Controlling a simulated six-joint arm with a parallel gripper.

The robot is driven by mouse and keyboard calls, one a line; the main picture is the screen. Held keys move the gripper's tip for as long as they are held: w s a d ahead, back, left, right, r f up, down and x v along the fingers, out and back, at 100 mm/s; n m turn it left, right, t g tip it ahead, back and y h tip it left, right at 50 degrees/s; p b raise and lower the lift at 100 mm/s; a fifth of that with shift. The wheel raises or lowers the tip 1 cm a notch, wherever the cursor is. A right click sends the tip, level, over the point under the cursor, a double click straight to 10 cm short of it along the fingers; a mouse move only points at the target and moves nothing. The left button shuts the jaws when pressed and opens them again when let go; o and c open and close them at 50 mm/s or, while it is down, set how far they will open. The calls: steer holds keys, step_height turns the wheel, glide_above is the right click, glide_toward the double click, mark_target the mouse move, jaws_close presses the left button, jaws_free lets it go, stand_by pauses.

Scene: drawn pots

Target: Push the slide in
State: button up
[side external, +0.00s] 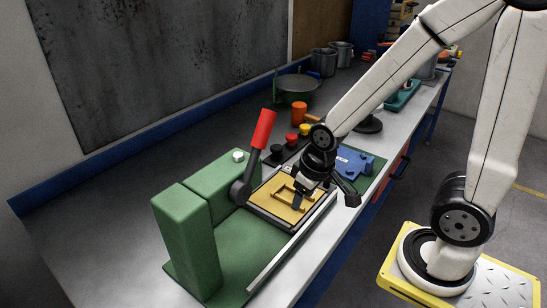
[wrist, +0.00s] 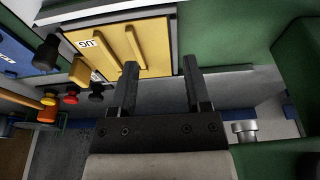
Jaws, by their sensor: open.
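The slide is a flat yellow plate (side external: 280,198) with raised yellow bars, set in a grey frame beside the green fixture (side external: 190,240). It also shows at the top of the wrist view (wrist: 155,58), with small dark lettering near one end. My gripper (side external: 325,197) is over the plate, its fingers apart and nothing between them. In the wrist view my gripper (wrist: 160,64) has its left fingertip overlapping the plate's edge and its right fingertip past the plate's end. I cannot tell whether a finger touches the slide. My gripper hides part of the plate in the side view.
A red-handled lever (side external: 263,128) rises beside the slide. Black, red and yellow knobs (side external: 291,139) and an orange cylinder (side external: 299,112) stand behind. A blue part (side external: 354,162) lies to the right. A pan and cans stand farther back. The bench's left part is clear.

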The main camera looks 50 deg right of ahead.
steer(key=shift+o, duration=0.9)
steer(key=shift+w+d+r, duration=0.1)
steer(key=shift+w+d, duration=0.1)
steer(key=shift+d, duration=0.2)
steer(key=d+m+g, duration=0.1)
steer(key=d, duration=0.4)
steer(key=w+d+r+m, duration=0.1)
steer(key=d, duration=0.5)
steer(key=w+d+m+g, duration=0.1)
steer(key=d, duration=0.4)
steer(key=shift+d+r+m+g, duration=0.15)
steer(key=shift+r+m+g, duration=0.15)
steer(key=shift+r, duration=0.05)
steer(key=shift+f, duration=0.15)
steer(key=shift+f, duration=3.75)
